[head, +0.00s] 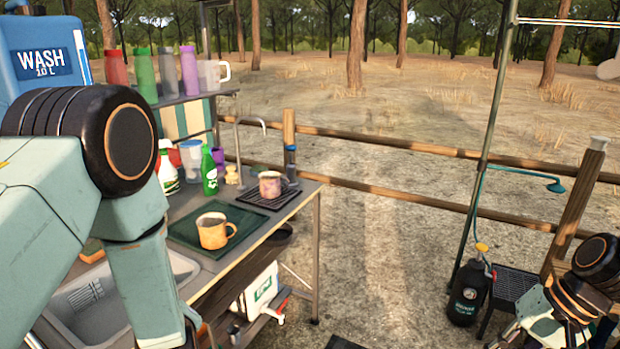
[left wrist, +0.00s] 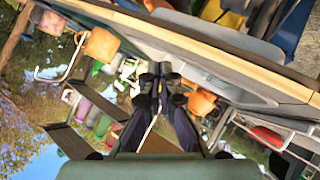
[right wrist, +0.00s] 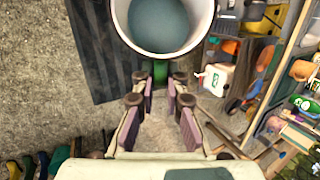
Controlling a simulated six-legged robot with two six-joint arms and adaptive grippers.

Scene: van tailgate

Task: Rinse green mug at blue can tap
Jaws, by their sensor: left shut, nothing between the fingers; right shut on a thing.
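The green mug shows in the right wrist view as a round pale-rimmed opening (right wrist: 165,25) with a grey-teal inside and a green handle (right wrist: 160,73) below. My right gripper (right wrist: 160,88) is shut on that handle and holds the mug over the ground, away from the table. The blue can (head: 38,60), marked WASH 10 L, stands at the upper left of the head view; my left arm hides its lower part, and I cannot see its tap. My left gripper (left wrist: 165,80) is shut and empty in the left wrist view. Neither gripper's fingers show in the head view.
An orange mug (head: 213,232) stands on a green mat (head: 185,238), and a patterned pink mug (head: 270,185) on a black rack (head: 284,199). Bottles and a curved faucet (head: 240,135) stand behind. A sink (head: 85,300) is at lower left. A black canister (head: 467,295) stands right.

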